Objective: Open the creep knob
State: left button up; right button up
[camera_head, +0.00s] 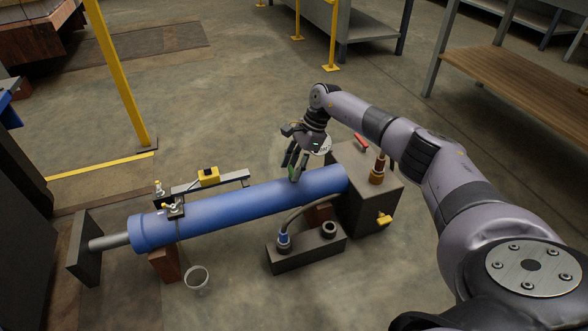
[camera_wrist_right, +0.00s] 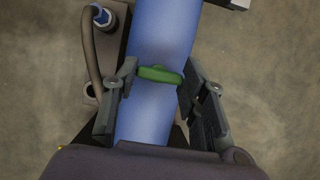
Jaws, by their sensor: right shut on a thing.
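A small green knob (camera_wrist_right: 158,74), bar-shaped, lies across the top of the long blue cylinder (camera_wrist_right: 165,35) in the right wrist view. My right gripper (camera_wrist_right: 160,73) is shut on it, one finger at each end of the bar. In the head view my right gripper (camera_head: 295,172) reaches down onto the blue cylinder (camera_head: 235,204) near its right end. My left gripper is not in view.
A dark block (camera_head: 372,196) holds the cylinder's right end, with a red-handled part (camera_head: 361,142) and a brass fitting (camera_head: 377,172). A hose (camera_head: 310,205) runs to a low dark block (camera_head: 300,257).

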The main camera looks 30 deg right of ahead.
dwell(0.4)
jog(key=o, duration=1.2)
jog(key=shift+c, duration=0.2)
jog(key=shift+r, duration=0.15)
jog(key=v, duration=1.1)
jog(key=shift+d+r, duration=0.25)
jog(key=shift+r, duration=0.05)
